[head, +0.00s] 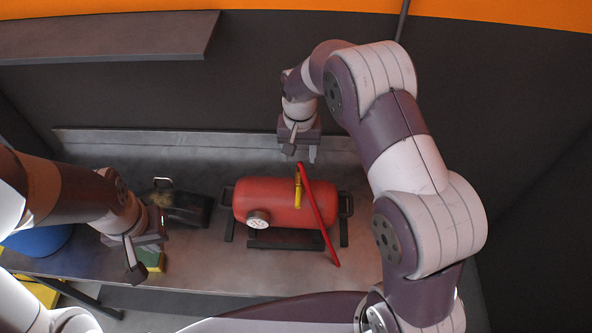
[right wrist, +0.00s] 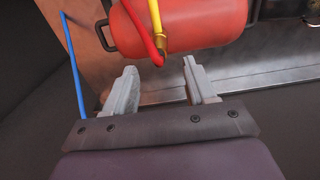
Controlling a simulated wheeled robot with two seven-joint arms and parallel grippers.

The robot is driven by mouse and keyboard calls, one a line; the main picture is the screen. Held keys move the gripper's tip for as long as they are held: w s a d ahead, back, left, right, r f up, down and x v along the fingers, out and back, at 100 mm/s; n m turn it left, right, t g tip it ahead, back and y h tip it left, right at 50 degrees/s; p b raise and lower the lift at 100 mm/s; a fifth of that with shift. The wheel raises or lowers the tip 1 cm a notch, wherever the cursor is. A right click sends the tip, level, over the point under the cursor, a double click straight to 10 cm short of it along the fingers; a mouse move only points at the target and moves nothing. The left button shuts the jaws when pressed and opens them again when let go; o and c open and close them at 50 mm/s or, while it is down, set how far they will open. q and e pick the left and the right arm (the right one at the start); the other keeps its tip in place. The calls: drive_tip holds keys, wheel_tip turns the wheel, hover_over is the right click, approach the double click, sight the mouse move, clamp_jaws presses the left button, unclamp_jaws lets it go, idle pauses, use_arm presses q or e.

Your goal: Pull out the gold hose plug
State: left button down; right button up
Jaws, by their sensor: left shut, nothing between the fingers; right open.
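The gold hose plug (head: 299,188) is on top of the red tank (head: 270,203), towards its right side, with a red hose (head: 318,215) running from it down over the tank's front. In the right wrist view the gold plug (right wrist: 156,18) and red hose end (right wrist: 143,35) show just beyond the fingertips. My right gripper (head: 301,152) is open and empty behind the tank, close to the plug; its spread fingers (right wrist: 160,72) have nothing between them. My left gripper (head: 137,272) is shut and empty at the bench's front left, away from the tank.
The tank stands on a metal bench (head: 220,276) with a round gauge (head: 258,219) on its front. A black case (head: 188,210) and a yellow-green box (head: 150,258) lie left. A blue hose (right wrist: 75,70) shows in the right wrist view. A wall (head: 240,90) rises behind.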

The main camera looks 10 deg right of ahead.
sight(300, 166)
drive_tip(key=shift+w+d+f+b, duration=0.15)
drive_tip(key=shift+f+b, duration=0.1)
drive_tip(key=shift+f, duration=0.15)
drive_tip(key=shift+w+d+f+b, duration=0.1)
drive_tip(key=shift+f+b, duration=0.1)
drive_tip(key=shift+f, duration=0.15)
wheel_tip(300, 166, down, 7)
drive_tip(key=b, duration=0.5)
drive_tip(key=shift+s+a+r, duration=0.1)
drive_tip(key=shift+a+r, duration=0.05)
drive_tip(key=shift+f, duration=0.55)
drive_tip(key=shift+r, duration=0.1)
clamp_jaws()
